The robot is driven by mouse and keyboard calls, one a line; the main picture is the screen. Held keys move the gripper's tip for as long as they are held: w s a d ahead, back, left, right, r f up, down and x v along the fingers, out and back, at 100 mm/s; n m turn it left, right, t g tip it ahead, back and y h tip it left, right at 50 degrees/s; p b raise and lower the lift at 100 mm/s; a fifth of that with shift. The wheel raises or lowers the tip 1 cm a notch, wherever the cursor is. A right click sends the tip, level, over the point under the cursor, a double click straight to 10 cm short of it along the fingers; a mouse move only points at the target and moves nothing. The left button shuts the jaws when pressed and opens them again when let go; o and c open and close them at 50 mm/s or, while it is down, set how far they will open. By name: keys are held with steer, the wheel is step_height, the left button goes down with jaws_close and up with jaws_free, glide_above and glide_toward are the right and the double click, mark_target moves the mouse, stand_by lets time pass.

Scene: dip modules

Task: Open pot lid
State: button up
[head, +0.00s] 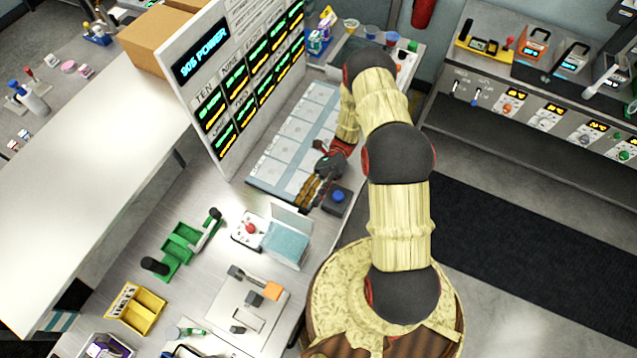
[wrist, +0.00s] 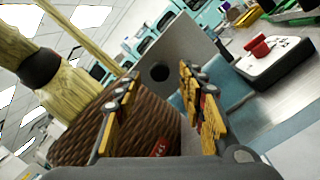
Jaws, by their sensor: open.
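No round pot shows clearly. A box with a light-blue face (head: 285,243) and a pale grey panel (head: 291,219) along its far edge stands on the bench, near the middle of the head view. In the wrist view a grey panel with a dark round hole (wrist: 184,45) rises beyond my fingers, with a light-blue surface (wrist: 185,112) beside it; this looks like the same box. My gripper (head: 308,194) is open and empty, just behind the box in the head view. Its yellow fingers (wrist: 160,85) stand apart in the wrist view. Contact with the panel cannot be told.
A white base with a red button (head: 250,228) stands left of the box; it also shows in the wrist view (wrist: 262,48). A dark box with a blue button (head: 338,197) is close right of my gripper. Green (head: 180,247) and yellow (head: 137,308) holders stand farther left.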

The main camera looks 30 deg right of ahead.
steer(key=v, duration=0.9)
steer(key=shift+w+d+f, duration=0.1)
steer(key=shift+d, duration=0.05)
stand_by(0.5)
